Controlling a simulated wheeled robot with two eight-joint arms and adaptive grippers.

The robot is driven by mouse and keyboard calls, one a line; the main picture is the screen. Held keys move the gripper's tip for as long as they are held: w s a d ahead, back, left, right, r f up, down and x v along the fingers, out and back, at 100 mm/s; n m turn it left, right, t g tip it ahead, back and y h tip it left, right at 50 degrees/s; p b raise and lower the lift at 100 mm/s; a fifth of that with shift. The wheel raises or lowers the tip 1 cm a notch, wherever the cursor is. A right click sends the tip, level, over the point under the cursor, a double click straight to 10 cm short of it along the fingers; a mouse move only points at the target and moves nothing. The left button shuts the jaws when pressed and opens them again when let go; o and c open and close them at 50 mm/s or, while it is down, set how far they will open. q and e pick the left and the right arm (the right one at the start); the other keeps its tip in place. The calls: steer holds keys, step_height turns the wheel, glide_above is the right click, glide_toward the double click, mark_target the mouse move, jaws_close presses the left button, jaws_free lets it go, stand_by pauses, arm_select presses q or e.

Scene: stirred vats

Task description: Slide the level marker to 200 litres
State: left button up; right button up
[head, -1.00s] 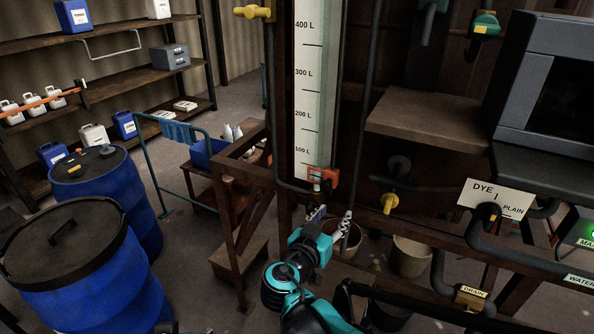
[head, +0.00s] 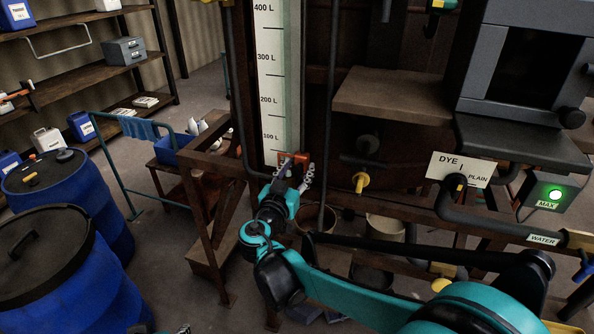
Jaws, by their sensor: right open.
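The level scale (head: 268,75) is a tall pale strip with printed marks from 100 L up to 400 L. The level marker (head: 302,158), a small orange-red slider, sits low on it, just below the 100 L mark and well under the 200 L mark. My right gripper (head: 295,172) is open at the marker, with its two fingers pointing up and partly covering it. I cannot tell whether the fingers touch the marker.
A dark vertical pipe (head: 331,110) runs close to the right of the scale. A brown ledge (head: 385,97) and a yellow valve handle (head: 361,182) are further right. A DYE/PLAIN sign (head: 458,168) stands beyond. Blue drums (head: 50,285) fill the lower left.

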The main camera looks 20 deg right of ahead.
mark_target(297, 166)
steer(key=shift+c, duration=0.3)
jaws_close()
step_height(297, 166, up, 11)
steer(key=p, duration=0.8)
steer(key=shift+o, duration=0.3)
jaws_free()
steer(key=v, duration=1.2)
